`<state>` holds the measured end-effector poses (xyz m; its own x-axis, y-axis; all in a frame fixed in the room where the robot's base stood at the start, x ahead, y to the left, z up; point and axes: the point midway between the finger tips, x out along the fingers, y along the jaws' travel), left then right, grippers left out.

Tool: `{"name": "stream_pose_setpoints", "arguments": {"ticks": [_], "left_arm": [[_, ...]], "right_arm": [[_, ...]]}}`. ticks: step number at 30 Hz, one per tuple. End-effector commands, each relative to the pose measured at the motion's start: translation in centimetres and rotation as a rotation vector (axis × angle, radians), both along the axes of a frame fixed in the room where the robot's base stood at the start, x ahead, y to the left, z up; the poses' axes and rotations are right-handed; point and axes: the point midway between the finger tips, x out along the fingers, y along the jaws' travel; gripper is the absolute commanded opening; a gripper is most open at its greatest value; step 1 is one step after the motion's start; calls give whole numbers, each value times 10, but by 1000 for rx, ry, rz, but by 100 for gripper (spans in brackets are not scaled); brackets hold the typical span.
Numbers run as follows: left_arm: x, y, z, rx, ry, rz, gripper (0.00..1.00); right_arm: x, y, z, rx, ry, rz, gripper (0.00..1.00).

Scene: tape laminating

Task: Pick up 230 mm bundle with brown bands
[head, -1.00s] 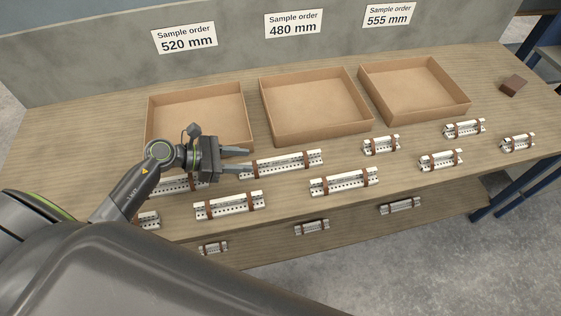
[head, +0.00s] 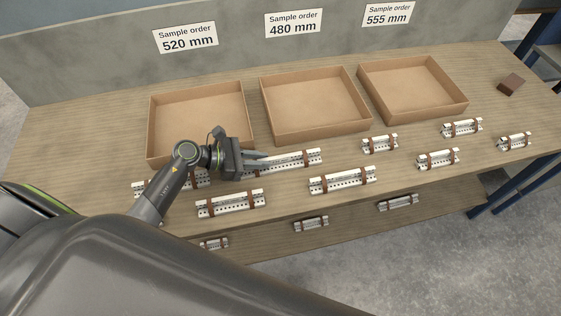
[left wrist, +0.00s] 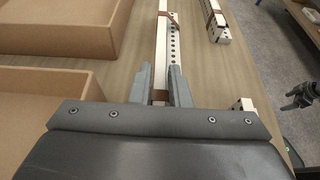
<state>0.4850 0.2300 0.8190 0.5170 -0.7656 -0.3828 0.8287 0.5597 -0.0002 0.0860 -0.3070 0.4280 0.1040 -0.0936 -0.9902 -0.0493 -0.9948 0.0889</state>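Bundles of white perforated strips with brown bands lie on the wooden table. One long bundle (head: 292,161) lies in front of the middle box, with my left gripper (head: 265,161) at its left end. In the left wrist view the bundle (left wrist: 161,48) runs away between the two fingers of my left gripper (left wrist: 159,88), near a brown band. The fingers stand apart with small gaps beside the bundle. No bundle carries a readable length. A dark device at the right edge of the left wrist view looks like my right gripper (left wrist: 300,94); its fingers are too small to judge.
Open cardboard boxes stand behind, including the left box (head: 200,152), middle box (head: 318,134) and right box (head: 420,113), under 520, 480 and 555 mm signs. Other bundles lie close by, such as a front-left bundle (head: 231,203) and a front-middle bundle (head: 342,180). A brown block (head: 511,84) sits far right.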

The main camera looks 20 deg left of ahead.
Motion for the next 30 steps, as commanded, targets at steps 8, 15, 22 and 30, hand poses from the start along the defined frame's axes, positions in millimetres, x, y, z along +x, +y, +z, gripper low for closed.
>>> {"name": "stream_pose_setpoints", "arguments": {"ticks": [8,15,22,30], "left_arm": [[0,0,1,0,-1,0,0],[0,0,3,0,-1,0,0],[0,0,30,4,-7,-2,0],[0,0,78,3,-6,-3,0]], "right_arm": [[0,0,0,0,0,0,76],[0,0,0,0,0,0,76],[0,0,-2,0,0,0,76],[0,1,-6,1,0,0,76]]}}
